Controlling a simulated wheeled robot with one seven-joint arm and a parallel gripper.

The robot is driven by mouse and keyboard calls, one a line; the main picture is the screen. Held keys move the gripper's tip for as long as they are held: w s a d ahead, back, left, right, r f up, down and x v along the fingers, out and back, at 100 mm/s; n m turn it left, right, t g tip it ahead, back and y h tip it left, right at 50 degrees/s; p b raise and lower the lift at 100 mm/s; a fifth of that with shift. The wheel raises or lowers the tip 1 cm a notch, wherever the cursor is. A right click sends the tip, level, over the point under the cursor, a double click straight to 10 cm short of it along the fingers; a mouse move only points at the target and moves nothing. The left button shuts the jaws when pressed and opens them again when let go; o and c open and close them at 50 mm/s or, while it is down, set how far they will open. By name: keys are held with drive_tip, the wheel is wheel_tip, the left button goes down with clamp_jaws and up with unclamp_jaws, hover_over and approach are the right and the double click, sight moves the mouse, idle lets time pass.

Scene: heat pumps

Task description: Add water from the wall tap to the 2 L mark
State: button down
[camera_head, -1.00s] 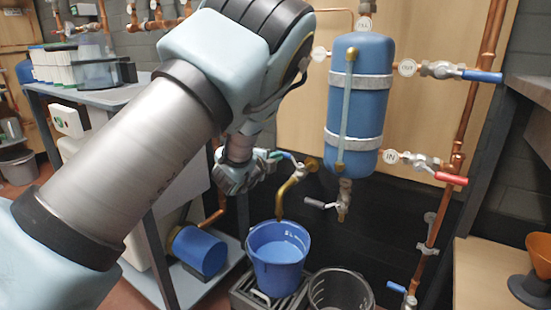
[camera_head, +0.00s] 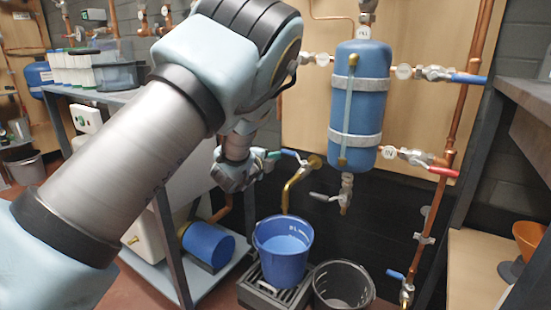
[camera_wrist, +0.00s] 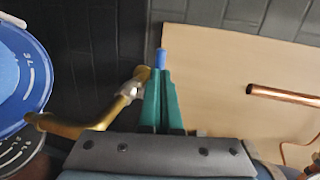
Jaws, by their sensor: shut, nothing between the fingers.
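The brass wall tap (camera_head: 303,172) has a down-turned spout and a blue lever (camera_head: 289,153). Its spout ends above a blue bucket (camera_head: 281,262) on a slatted grate. White marks show inside the bucket, and its inside looks light blue; I cannot read the water level. No stream is clear at the spout. My gripper (camera_head: 272,155) is shut and empty, its green tips at the lever's free end. In the wrist view, the shut green fingers (camera_wrist: 160,100) point at the blue lever tip (camera_wrist: 160,59); contact is unclear. The bucket (camera_wrist: 8,128) is cut off at left.
A dark grey bucket (camera_head: 343,289) stands right of the blue one. A blue tank (camera_head: 360,95) with a valve and lever beneath hangs to the tap's right. Copper pipes (camera_head: 468,90) with red and blue levers run further right. A trolley with a blue cylinder (camera_head: 208,245) stands left.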

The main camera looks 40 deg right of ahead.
drive_tip(key=p+v, duration=0.1)
drive_tip(key=v, duration=0.8)
drive_tip(key=shift+w+a, duration=0.25)
drive_tip(key=shift+a, duration=0.15)
